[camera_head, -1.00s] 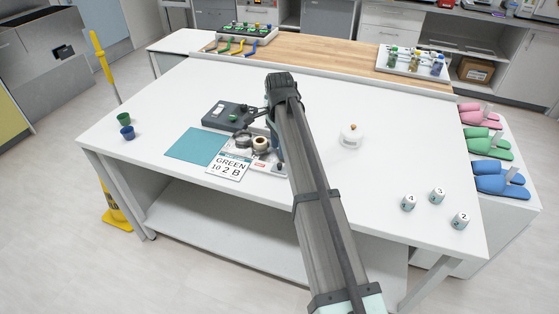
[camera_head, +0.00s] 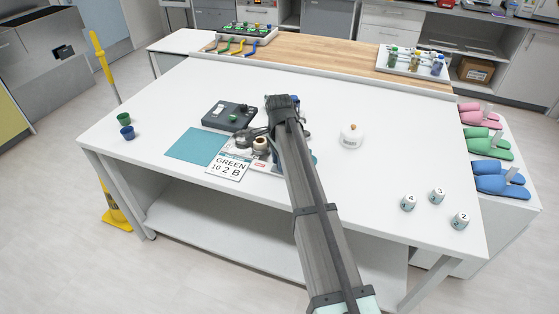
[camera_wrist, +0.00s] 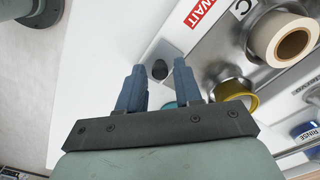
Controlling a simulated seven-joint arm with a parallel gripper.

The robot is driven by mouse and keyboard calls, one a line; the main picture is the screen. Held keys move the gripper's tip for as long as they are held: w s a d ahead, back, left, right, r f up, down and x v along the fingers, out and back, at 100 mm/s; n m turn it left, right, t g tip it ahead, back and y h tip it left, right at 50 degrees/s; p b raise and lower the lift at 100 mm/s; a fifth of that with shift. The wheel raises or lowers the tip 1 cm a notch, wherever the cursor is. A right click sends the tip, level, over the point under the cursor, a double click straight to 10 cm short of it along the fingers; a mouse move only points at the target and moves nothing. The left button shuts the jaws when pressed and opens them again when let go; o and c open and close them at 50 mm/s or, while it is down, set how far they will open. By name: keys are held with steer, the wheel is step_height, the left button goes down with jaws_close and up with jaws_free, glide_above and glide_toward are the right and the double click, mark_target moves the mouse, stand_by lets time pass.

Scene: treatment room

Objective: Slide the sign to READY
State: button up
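The sign shows WAIT in white letters on red (camera_wrist: 201,11) in the wrist view, at the top, on a pale panel. I cannot tell whether the fingers touch the knob. In the head view my arm hides the fingers and part of the tray area; no READY word is visible.
A white jar (camera_head: 351,136) stands right.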

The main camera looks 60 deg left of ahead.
jaws_close()
stand_by(0.3)
steer(key=s+a, duration=0.4)
steer(key=a, duration=0.1)
steer(key=shift+s, duration=0.4)
steer(key=shift+o, duration=1.2)
jaws_free()
steer(key=shift+r, duration=0.1)
step_height(320, 180, up, 14)
steer(key=shift+f, duration=0.2)
